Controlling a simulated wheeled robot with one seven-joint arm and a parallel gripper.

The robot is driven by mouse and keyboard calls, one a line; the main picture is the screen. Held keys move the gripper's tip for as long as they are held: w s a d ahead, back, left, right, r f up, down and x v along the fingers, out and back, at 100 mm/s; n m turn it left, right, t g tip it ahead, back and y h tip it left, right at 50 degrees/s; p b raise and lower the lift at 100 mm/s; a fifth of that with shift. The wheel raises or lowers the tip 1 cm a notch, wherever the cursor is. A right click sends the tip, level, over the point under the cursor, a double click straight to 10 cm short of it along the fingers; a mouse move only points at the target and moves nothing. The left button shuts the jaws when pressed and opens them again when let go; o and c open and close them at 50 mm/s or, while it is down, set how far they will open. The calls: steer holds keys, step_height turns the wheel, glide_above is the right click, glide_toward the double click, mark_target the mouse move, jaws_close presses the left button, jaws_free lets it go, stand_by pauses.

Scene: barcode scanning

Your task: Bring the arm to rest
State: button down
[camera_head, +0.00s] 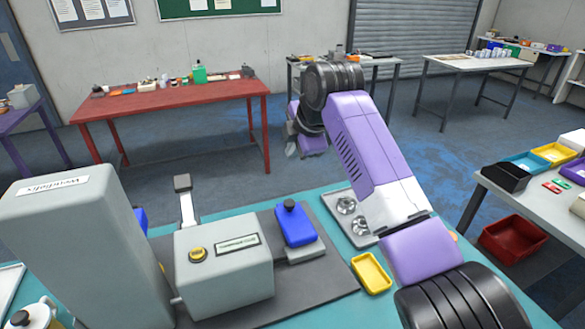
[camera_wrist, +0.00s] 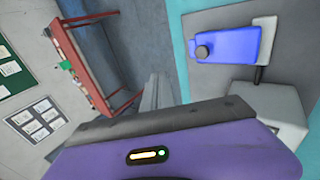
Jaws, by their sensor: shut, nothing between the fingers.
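My arm is purple and black. It rises from the lower right of the head view and bends over at the top. My gripper (camera_head: 291,149) hangs at the far end, small and partly hidden behind my arm links. In the wrist view my gripper (camera_wrist: 156,90) shows as grey fingers, shut and empty, pointing over the floor beyond the teal table's edge. It is apart from every object. A blue device with a black knob (camera_head: 295,223) sits on a grey stand on the table; it also shows in the wrist view (camera_wrist: 228,46).
A grey box with a yellow button (camera_head: 222,270) and a tall grey machine (camera_head: 80,255) stand on a dark mat. A yellow tray (camera_head: 371,273) and a metal tray (camera_head: 343,203) lie near my arm. A red table (camera_head: 170,105) stands behind. Open floor lies between.

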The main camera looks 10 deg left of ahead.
steer(key=w+a+r+m+t+y, duration=0.2)
steer(key=w+a+r+m+t, duration=0.15)
steer(key=r, duration=0.55)
steer(key=s+d+f+m+t, duration=0.9)
steer(key=s+d+f+m, duration=0.8)
steer(key=s+d+f, duration=0.4)
steer(key=s+d+f+m+g+h, duration=0.1)
steer(key=s+d, duration=0.4)
steer(key=s, duration=0.8)
steer(key=s+d+f+m+g+h, duration=0.1)
steer(key=s+d, duration=0.5)
steer(key=s, duration=0.7)
steer(key=s+d+f+m+g+h, duration=0.1)
steer(key=s+d+h, duration=0.3)
steer(key=s, duration=0.9)
steer(key=shift+s+d+f+m+h, duration=0.2)
steer(key=shift+d+f+m+h, duration=0.1)
steer(key=shift+d+m, duration=0.5)
steer(key=shift+g, duration=0.25)
